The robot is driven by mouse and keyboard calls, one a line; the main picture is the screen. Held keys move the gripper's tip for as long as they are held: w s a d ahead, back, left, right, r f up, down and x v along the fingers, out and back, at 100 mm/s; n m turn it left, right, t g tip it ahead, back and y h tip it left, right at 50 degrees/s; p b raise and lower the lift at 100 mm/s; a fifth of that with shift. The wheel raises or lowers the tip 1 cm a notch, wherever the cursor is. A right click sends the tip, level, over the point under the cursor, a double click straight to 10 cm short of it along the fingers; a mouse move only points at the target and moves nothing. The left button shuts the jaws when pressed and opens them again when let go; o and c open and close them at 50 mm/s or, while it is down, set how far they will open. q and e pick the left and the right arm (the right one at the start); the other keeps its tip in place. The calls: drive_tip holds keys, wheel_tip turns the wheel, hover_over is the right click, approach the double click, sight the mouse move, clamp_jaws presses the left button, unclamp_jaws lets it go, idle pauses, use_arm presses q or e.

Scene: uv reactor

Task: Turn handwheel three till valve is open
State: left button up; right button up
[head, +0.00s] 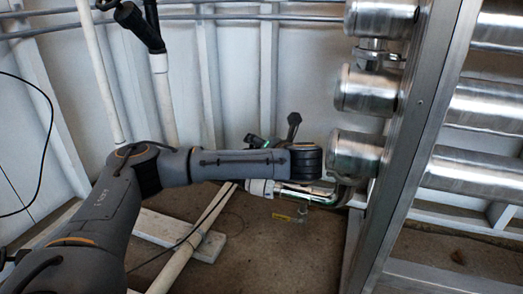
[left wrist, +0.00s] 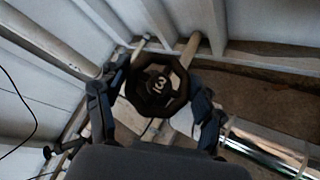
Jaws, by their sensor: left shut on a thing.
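Handwheel three (left wrist: 157,90) is a black, many-sided wheel marked with a 3, in the middle of the left wrist view. My left gripper (left wrist: 158,76) has a finger on each side of the wheel and is shut on it. In the head view my left arm reaches in from the left to a white-and-metal pipe fitting (head: 262,187) low by the frame. How far the valve is open cannot be seen. My right gripper is in neither view.
Steel cylinders (head: 372,90) and a metal frame post (head: 425,110) stand close to the right of my left arm. A yellow-handled small valve (head: 287,218) hangs below the fitting. White pipes (head: 195,235) and a thin cable lie near the floor. A ribbed white wall stands behind.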

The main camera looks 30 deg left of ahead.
use_arm(q)
drive_tip(key=shift+f, duration=0.1)
drive_tip(key=o, duration=1.1)
drive_tip(key=shift+s+d, duration=0.1)
drive_tip(key=shift+d, duration=0.05)
drive_tip(key=v, duration=1.1)
drive_tip(key=shift+s+d, duration=0.15)
drive_tip(key=shift+d, duration=0.05)
